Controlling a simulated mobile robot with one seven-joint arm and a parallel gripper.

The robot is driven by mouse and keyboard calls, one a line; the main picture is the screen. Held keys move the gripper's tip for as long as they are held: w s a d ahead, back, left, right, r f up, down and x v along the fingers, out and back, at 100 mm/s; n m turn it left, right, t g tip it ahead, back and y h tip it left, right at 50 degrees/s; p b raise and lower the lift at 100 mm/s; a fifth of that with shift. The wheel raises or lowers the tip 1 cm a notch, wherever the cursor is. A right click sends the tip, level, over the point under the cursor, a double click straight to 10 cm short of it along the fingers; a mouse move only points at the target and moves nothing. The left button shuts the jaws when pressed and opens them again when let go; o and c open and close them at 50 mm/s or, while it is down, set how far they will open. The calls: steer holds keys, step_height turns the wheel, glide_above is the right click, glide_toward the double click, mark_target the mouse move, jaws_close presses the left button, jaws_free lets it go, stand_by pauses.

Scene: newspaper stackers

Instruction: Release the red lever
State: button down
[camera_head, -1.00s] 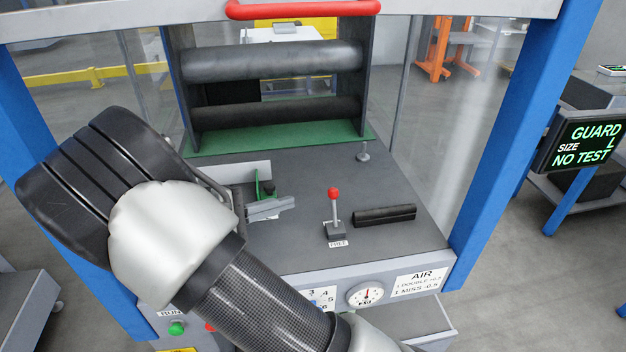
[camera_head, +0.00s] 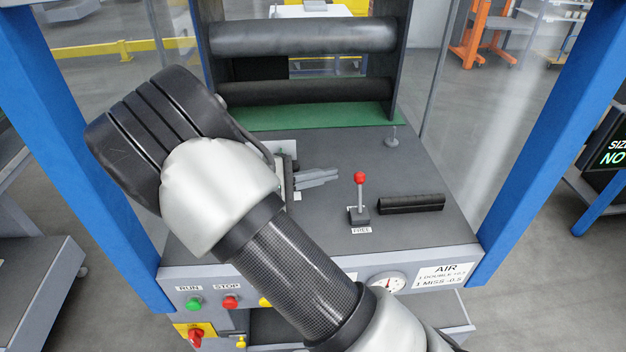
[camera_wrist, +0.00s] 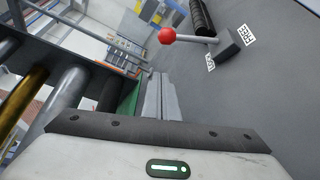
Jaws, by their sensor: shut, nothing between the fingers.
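The red lever (camera_head: 360,190) stands upright on the grey deck of the machine, a red ball on a thin metal rod in a dark base. A label in front of its base reads FREE. In the wrist view the lever (camera_wrist: 190,39) lies sideways near the top, its red ball toward the left. My gripper (camera_head: 336,174) is shut and empty over the deck, to the left of the lever and apart from it. In the wrist view the closed fingers of my gripper (camera_wrist: 160,78) point up the picture, with the lever beyond and to the right.
A black ribbed bar (camera_head: 411,203) lies right of the lever. Two dark rollers (camera_head: 305,37) and a green strip (camera_head: 300,117) are behind. Blue posts (camera_head: 543,130) flank the deck. RUN and STOP buttons (camera_head: 230,302) and a gauge (camera_head: 388,284) are on the front panel.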

mark_target(360, 193)
steer(key=x, duration=0.4)
steer(key=shift+f, duration=0.1)
steer(key=s, duration=0.1)
steer(key=s+r, duration=0.1)
steer(key=s, duration=0.1)
steer(key=shift+s+d+r+b, duration=0.15)
steer(key=shift+d+r+b, duration=0.15)
steer(key=shift+r+b, duration=0.1)
steer(key=shift+s, duration=0.1)
